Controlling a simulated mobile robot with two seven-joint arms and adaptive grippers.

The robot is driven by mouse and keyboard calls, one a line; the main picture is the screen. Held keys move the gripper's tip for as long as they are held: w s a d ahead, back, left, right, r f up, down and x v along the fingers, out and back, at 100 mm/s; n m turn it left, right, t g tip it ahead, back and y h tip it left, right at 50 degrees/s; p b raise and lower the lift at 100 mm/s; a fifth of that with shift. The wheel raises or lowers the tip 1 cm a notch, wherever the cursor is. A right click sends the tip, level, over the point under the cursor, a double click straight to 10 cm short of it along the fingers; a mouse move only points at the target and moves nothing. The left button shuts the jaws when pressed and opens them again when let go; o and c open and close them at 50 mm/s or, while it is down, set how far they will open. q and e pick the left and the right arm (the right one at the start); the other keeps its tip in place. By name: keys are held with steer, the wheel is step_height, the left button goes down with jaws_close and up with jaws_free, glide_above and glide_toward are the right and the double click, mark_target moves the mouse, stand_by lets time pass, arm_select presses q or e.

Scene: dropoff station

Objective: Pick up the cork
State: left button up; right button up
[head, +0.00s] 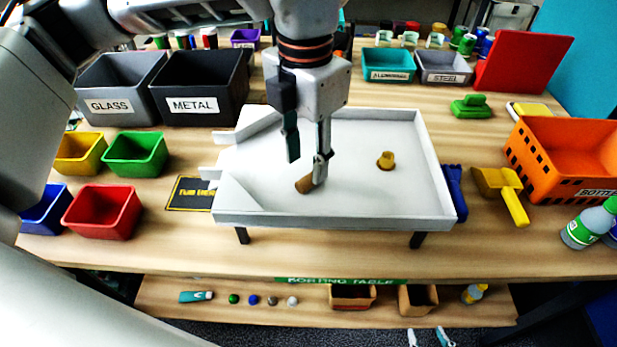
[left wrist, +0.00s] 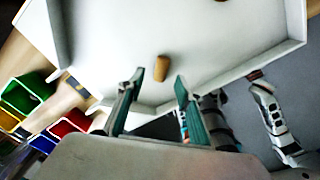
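The brown cork (head: 304,185) lies on the white tray's floor, below the left gripper. It also shows in the left wrist view (left wrist: 161,68), ahead of the gap between the fingertips. My left gripper (head: 307,168) is open and empty over the tray; its two fingers stand apart in the wrist view (left wrist: 155,82). One finger partly covers the cork in the head view; I cannot tell whether it touches. Two pale teal tips at the bottom edge of the head view look like my right gripper (head: 428,338), fingers apart, its body out of frame.
The white tray (head: 340,218) has raised walls. A yellowish-brown piece (head: 386,161) stands in it to the right. Bins marked METAL (head: 205,105) and GLASS (head: 110,107) stand left of it. A yellow scoop (head: 503,190) and orange crate (head: 560,155) lie to the right.

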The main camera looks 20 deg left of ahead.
mark_target(308, 177)
arm_select(q)
step_height(308, 177, down, 4)
steer(key=shift+d+f, duration=0.1)
steer(key=shift+w, duration=0.1)
steer(key=c, duration=0.7)
steer(key=shift+c, duration=0.2)
steer(key=shift+r, duration=0.25)
